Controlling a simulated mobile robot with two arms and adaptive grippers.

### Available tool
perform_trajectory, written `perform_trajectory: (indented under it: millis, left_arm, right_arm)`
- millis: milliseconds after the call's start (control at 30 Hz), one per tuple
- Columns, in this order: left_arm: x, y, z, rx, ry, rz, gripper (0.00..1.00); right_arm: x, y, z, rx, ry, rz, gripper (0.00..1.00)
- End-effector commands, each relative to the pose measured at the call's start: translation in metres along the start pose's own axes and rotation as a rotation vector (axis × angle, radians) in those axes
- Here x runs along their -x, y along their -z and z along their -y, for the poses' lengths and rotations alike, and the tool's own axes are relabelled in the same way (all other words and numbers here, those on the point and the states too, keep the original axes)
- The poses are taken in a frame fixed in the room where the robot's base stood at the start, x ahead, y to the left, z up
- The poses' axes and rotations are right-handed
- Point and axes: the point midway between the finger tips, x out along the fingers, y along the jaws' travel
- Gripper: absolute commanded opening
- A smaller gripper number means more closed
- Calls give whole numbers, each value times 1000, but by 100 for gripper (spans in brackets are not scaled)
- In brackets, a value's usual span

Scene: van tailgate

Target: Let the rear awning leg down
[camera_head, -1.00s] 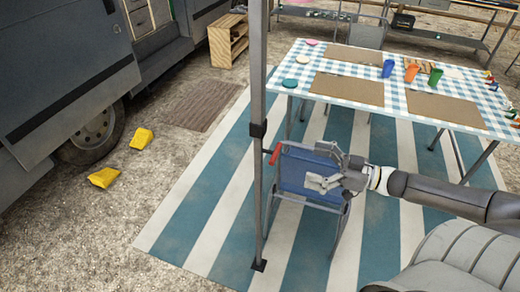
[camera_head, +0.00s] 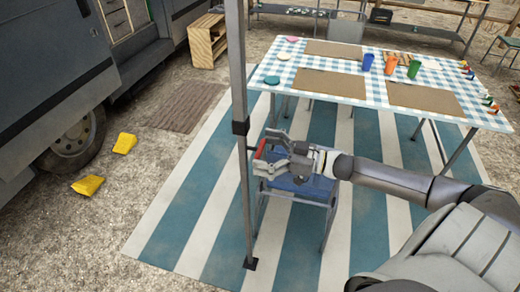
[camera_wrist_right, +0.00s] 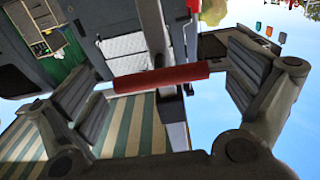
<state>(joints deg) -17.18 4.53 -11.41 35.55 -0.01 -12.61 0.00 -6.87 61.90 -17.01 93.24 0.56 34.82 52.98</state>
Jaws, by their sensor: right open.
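The awning leg (camera_head: 240,150) is a grey post standing upright on the striped mat, with a dark collar partway up and a dark foot plate at the bottom. A red lever (camera_head: 260,149) sticks out to the right of the post near the collar. My right gripper (camera_head: 268,148) is open at the lever. In the right wrist view the red lever (camera_wrist_right: 160,78) lies crosswise between the two open fingers, with a visible gap on either side. The post (camera_wrist_right: 155,40) shows behind it. My left gripper is out of view.
A blue folding chair (camera_head: 298,190) stands just below my right forearm. A table (camera_head: 350,85) with a checked cloth, mats and cups is behind it. The van (camera_head: 60,70) is at the left, with yellow chocks (camera_head: 88,185) by its wheel.

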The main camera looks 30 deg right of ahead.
Motion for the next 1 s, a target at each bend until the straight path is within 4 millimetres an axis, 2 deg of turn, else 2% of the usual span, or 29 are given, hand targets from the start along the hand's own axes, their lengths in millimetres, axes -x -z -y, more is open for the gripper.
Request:
perform_trajectory:
  millis: [167,467,933,1000]
  left_arm:
    - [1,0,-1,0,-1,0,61]
    - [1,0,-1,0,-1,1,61]
    - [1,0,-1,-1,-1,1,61]
    - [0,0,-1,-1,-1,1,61]
  right_arm:
    - [-8,0,0,2,0,1,100]
    - [-8,0,0,1,0,1,100]
    - [-8,0,0,0,0,1,40]
    - [-8,-1,0,0,0,1,39]
